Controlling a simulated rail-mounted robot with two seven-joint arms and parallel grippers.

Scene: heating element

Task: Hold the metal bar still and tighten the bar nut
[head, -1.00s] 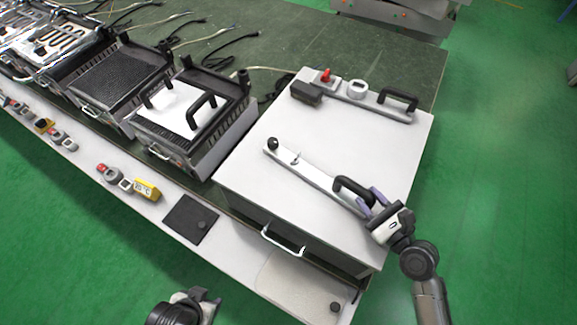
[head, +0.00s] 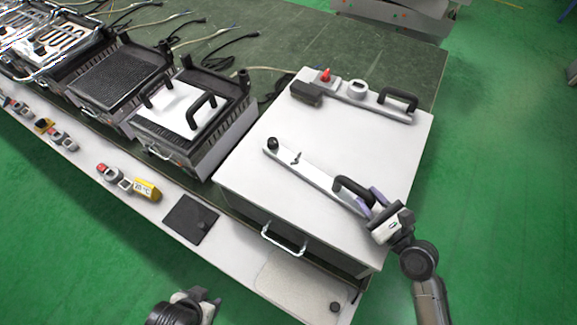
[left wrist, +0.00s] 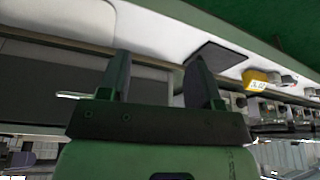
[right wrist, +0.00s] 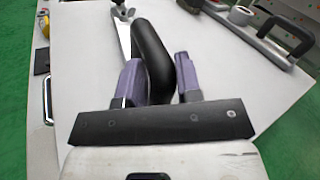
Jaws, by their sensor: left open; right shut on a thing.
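The metal bar (head: 316,178) lies flat across the white box top. It has a black knob (head: 272,144) at its far left end and a black arched handle (head: 352,187) at its near right end. A small winged piece that looks like the bar nut (head: 295,159) sits on the bar near the knob; it also shows in the right wrist view (right wrist: 122,11). My right gripper (head: 376,197) is shut on the handle, one purple finger on each side in the right wrist view (right wrist: 158,80). My left gripper (head: 207,296) is open and empty, low at the front, well away from the bar.
A second bar (head: 340,97) with a handle, a red knob and a round piece lies at the back of the white box (head: 262,170). Grill units (head: 185,118) stand to the left. A dark mat (head: 190,219) lies on the front ledge. The box top left of the bar is clear.

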